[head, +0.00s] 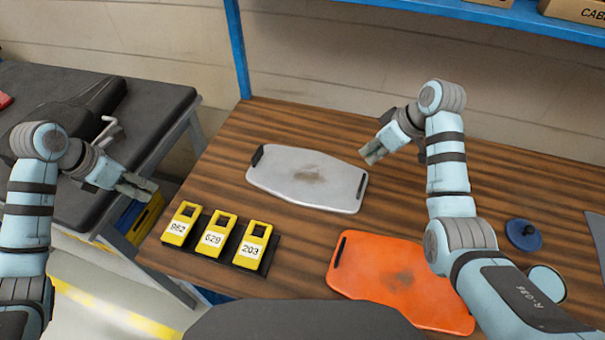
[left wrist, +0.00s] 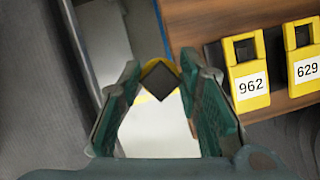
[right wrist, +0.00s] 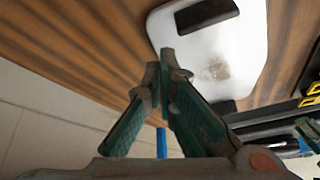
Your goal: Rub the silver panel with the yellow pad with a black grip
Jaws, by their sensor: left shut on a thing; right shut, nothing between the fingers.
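The silver panel (head: 335,192) lies on the wooden table with a brown smudge near its middle and a black handle at its left end. It also shows in the right wrist view (right wrist: 185,48). My left gripper (head: 140,190) is left of the table's edge, away from the panel. In the left wrist view it is shut on the black grip of the yellow pad (left wrist: 149,70); the fingers hide much of the pad. My right gripper (head: 372,154) is shut and empty, close to the panel's right end and over the table.
Several yellow numbered tags (head: 218,238) sit in a black holder at the table's front left. An orange panel (head: 365,283) with a smudge lies at the front. A blue round pad (head: 524,236) with a dark knob lies right. A blue shelf post (head: 237,48) stands behind.

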